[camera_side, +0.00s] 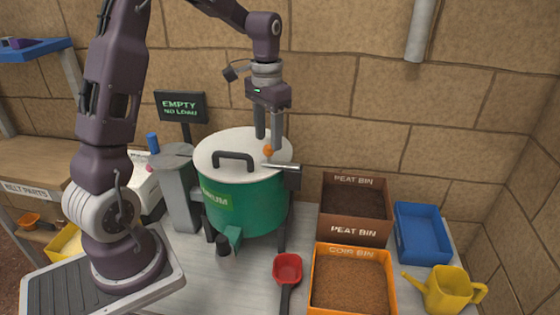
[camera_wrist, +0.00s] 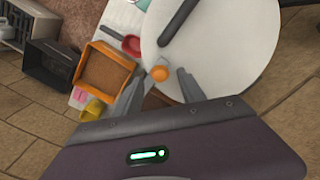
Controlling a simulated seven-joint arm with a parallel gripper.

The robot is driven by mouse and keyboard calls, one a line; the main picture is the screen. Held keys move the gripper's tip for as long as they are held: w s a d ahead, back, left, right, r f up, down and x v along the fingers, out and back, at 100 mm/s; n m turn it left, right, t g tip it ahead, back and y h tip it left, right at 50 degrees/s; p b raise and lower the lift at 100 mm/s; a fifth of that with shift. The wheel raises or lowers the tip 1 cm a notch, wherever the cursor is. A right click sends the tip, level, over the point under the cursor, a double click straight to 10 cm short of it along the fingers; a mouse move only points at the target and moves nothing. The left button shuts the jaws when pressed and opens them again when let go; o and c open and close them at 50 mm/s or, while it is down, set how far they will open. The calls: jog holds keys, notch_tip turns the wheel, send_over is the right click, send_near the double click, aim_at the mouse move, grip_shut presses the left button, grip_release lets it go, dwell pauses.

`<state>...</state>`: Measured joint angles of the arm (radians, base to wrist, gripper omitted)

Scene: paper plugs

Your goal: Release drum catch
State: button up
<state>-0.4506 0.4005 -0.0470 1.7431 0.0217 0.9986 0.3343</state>
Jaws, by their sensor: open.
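The green drum (camera_side: 243,205) stands upright on the bench with its white lid (camera_side: 215,143) on and a black handle (camera_side: 233,157) across it. The lid also shows in the wrist view (camera_wrist: 225,40). An orange knob (camera_side: 267,150) sits near the lid's right edge, by a pale bar (camera_side: 281,166) and a dark block (camera_side: 293,177), which look like the catch. My gripper (camera_side: 270,144) points down over this edge, open. In the wrist view, the knob (camera_wrist: 160,73) shows between the fingertips, apart from both in that picture. Its depth relative to the tips is unclear.
A screen (camera_side: 180,106) behind the drum reads "EMPTY NO LOAD". Right of the drum are a brown peat bin (camera_side: 354,231), an orange coir bin (camera_side: 352,252), a blue tray (camera_side: 422,233) and a yellow watering can (camera_side: 447,290). A red scoop (camera_side: 288,268) lies in front.

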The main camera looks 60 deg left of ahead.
aim_at(268, 145)
jog(key=shift+f, duration=2)
jog(key=shift+c, duration=0.2)
jog(key=c, duration=0.6)
jog(key=shift+c, duration=0.2)
